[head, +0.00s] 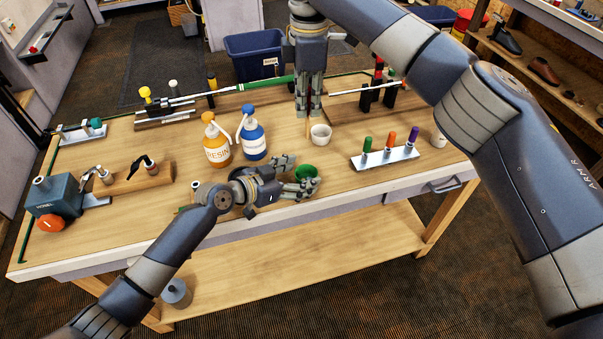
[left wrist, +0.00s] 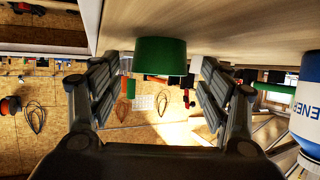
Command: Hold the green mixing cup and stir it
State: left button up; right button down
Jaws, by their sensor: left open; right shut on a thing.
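The green mixing cup (head: 307,171) stands near the front edge of the workbench. My left gripper (head: 299,175) is open, with its fingers reaching to either side of the cup. In the left wrist view the cup (left wrist: 160,56) sits between the spread fingers (left wrist: 158,68), with a gap visible on each side. My right gripper (head: 308,112) points down farther back and is shut on a thin brown stick (head: 308,129). The stick hangs beside a white cup (head: 320,135), apart from the green cup; its lower end is hard to make out.
Resin (head: 217,145) and blue-labelled (head: 252,138) pump bottles stand close behind my left gripper. A rack with coloured-handled tools (head: 385,157) is to the right. A vise (head: 54,195) is at far left. A golf club with a green grip (head: 268,83) lies behind.

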pick_arm(q)
jog(key=shift+w+d+f, duration=0.25)
jog(key=shift+w+d, duration=0.1)
jog(key=shift+d, duration=0.1)
jog(key=c, duration=1.1)
jog(key=shift+c, duration=0.2)
